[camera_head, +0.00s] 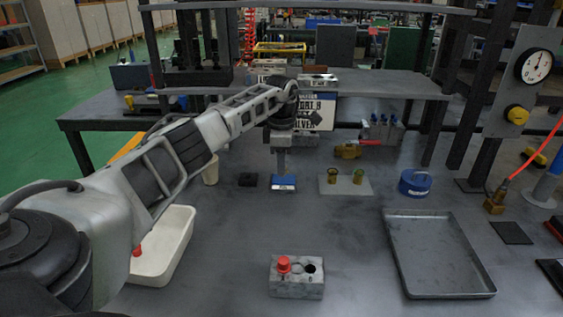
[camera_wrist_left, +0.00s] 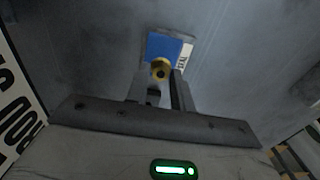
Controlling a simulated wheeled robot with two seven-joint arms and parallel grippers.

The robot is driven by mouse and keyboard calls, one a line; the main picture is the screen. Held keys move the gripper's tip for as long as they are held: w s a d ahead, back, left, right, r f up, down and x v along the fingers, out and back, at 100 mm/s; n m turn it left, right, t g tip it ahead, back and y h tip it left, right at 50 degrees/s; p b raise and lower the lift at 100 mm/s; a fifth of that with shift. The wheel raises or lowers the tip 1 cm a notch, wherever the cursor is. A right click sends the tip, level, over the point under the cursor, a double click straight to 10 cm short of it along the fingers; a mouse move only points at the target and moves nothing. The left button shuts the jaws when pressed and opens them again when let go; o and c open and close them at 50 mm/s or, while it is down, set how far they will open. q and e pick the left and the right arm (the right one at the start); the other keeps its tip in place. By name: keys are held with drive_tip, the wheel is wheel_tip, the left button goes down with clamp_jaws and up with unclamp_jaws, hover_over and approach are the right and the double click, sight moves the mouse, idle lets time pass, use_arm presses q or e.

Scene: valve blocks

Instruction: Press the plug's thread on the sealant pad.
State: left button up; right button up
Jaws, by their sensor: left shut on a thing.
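The sealant pad is a small blue block (camera_head: 284,183) with a pale labelled edge, lying on the grey table. It also shows in the left wrist view (camera_wrist_left: 163,46). My left gripper (camera_head: 282,171) points straight down over the pad. In the left wrist view its fingers (camera_wrist_left: 162,82) are shut on a brass plug (camera_wrist_left: 161,67), which overlaps the pad's near edge in the picture. The plug's thread is hidden, and I cannot tell whether it touches the pad. My right gripper is not in view.
A valve block (camera_head: 296,287) with a red cap (camera_head: 284,265) and an open hole stands in front. A grey tray (camera_head: 437,252) lies right, a white bin (camera_head: 167,250) left. Two brass fittings (camera_head: 332,176) stand on a plate (camera_head: 345,187) beside the pad. A blue tape roll (camera_head: 415,183) is further right.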

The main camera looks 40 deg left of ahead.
use_arm(q)
drive_tip(key=shift+f, duration=0.5)
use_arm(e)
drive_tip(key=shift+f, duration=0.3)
use_arm(q)
drive_tip(key=shift+f, duration=0.1)
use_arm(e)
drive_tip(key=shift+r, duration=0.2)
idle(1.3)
use_arm(q)
wheel_tip(320, 180, up, 2)
drive_tip(key=shift+r+p, duration=0.1)
drive_tip(key=shift+p, duration=0.8)
wheel_tip(320, 180, up, 2)
drive_tip(key=shift+p, duration=0.9)
wheel_tip(320, 180, up, 2)
drive_tip(key=shift+p, duration=0.9)
drive_tip(key=shift+r+p, duration=0.35)
drive_tip(key=shift+r, duration=0.1)
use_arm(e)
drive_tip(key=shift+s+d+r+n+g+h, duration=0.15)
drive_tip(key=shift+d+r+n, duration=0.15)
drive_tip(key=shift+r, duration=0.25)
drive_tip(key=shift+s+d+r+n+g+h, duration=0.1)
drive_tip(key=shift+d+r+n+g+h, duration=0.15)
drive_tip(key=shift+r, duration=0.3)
